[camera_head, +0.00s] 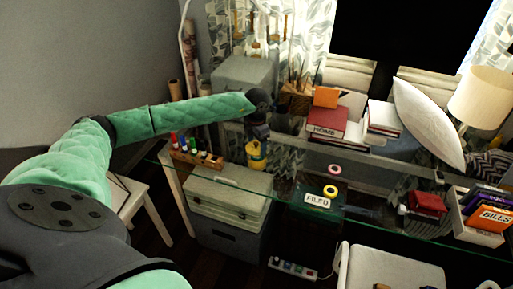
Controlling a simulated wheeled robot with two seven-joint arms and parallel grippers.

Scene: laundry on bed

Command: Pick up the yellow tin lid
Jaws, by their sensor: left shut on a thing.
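My left arm reaches in from the left across the glass desk, and its gripper (257,137) points down at the back left of the desk. The gripper is shut on the top of a small yellow tin (257,158), where the yellow tin lid is. The fingers cover most of the lid, so I cannot tell whether it is apart from the tin body. My right gripper is not in view.
A rack of coloured markers (195,152) stands just left of the tin. Tape rings (331,191) and a "FILED" label (317,201) lie to the right. A box of folders (482,228) is at far right.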

